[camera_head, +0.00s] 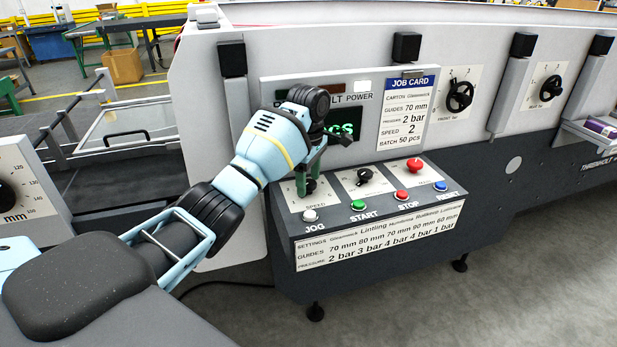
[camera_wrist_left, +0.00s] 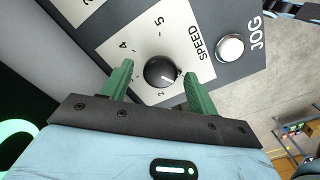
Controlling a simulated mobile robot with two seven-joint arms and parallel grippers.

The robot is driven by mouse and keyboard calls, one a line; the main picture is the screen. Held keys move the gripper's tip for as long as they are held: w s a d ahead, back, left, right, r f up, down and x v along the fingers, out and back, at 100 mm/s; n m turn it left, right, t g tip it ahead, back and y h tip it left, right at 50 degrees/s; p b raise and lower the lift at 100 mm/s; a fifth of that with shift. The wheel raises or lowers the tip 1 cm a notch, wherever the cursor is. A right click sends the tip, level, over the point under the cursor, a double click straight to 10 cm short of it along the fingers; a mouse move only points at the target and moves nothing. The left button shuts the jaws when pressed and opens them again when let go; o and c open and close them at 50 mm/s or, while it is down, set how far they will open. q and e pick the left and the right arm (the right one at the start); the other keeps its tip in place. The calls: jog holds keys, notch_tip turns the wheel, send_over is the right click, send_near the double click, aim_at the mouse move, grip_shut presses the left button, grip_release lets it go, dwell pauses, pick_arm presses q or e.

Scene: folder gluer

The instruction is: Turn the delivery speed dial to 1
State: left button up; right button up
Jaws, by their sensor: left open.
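The black speed dial (camera_wrist_left: 162,72) sits on a white plate marked SPEED, with numbers such as 2, 4 and 5 around it. Its white pointer line points toward the right side of the wrist picture; the number it meets is unclear. In the head view the dial (camera_head: 311,186) is partly covered by my left gripper (camera_head: 309,176) at the console's left end. My left gripper (camera_wrist_left: 158,74) is open, with one green finger on each side of the dial. Gaps show between fingers and dial in the wrist view. My right gripper is not in view.
A white JOG button (camera_wrist_left: 229,47) is close beside the dial. A second black knob (camera_head: 364,175), a green START button (camera_head: 358,205), a red STOP button (camera_head: 402,195) and a red mushroom button (camera_head: 415,165) share the console. A job card (camera_head: 407,105) stands behind, reading speed 2.

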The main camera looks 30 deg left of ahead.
aim_at(309, 183)
pick_arm(q)
jog(key=shift+r, duration=0.15)
jog(key=shift+r, duration=3.75)
